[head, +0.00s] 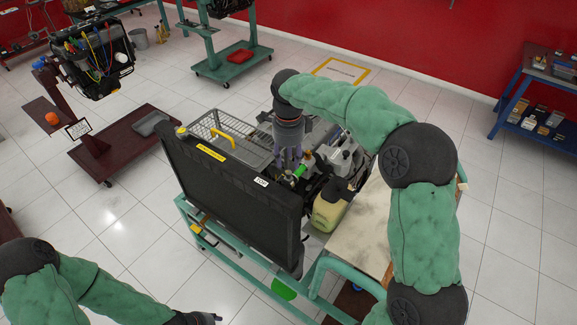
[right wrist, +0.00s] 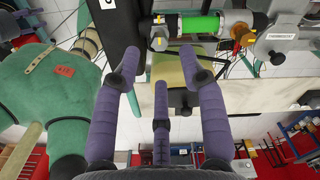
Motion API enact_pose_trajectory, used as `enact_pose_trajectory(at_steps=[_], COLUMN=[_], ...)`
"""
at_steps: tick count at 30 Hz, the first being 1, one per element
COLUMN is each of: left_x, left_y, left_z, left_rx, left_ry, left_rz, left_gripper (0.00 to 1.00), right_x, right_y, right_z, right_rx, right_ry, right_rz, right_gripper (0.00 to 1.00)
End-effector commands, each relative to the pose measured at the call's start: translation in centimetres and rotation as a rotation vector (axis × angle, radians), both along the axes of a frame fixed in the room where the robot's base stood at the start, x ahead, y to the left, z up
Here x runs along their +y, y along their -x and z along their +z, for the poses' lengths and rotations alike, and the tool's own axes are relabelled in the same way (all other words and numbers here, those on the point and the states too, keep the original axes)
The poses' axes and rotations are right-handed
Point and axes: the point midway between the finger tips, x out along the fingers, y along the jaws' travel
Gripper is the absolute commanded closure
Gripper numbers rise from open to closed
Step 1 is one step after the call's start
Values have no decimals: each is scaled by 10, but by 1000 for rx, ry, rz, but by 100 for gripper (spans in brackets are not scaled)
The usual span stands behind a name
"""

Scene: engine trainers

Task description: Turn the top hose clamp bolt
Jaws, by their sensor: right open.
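The green upper hose (right wrist: 200,25) runs across the top of the right wrist view, with clamp fittings at both ends; it also shows in the head view (head: 300,171). A grey hose clamp with a yellowish bolt head (right wrist: 158,43) sits at its left end. I cannot tell for sure which bolt is the top one. My right gripper (right wrist: 162,55) is open and empty, its fingers spread just below the hose and clamp. In the head view the right gripper (head: 290,160) points down behind the radiator. My left gripper (head: 207,317) is partly visible at the bottom edge, apart from the engine.
The black radiator (head: 225,195) stands in front of the hose. A cream tank (head: 330,208) and a light board (head: 350,230) lie to its right. The thermostat housing (right wrist: 285,37) is right of the hose. A wire basket (head: 230,138) is left of the gripper.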

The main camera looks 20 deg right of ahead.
Motion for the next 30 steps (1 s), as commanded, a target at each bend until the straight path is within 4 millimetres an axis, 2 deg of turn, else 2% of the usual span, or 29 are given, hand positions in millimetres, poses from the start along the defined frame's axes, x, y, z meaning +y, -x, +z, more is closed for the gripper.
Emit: enact_pose_trajectory(at_steps=[6, 12, 30], left_x=[0, 0, 0], left_y=[0, 0, 0], left_z=[0, 0, 0], left_rx=[0, 0, 0], left_ry=[0, 0, 0], left_rz=[0, 0, 0], left_gripper=[60, 60, 60], right_x=[1, 0, 0], right_y=[0, 0, 0], right_z=[42, 63, 68], right_rx=[-2, 0, 2], right_ry=[-1, 0, 0], right_rz=[1, 1, 1], right_gripper=[58, 58, 58])
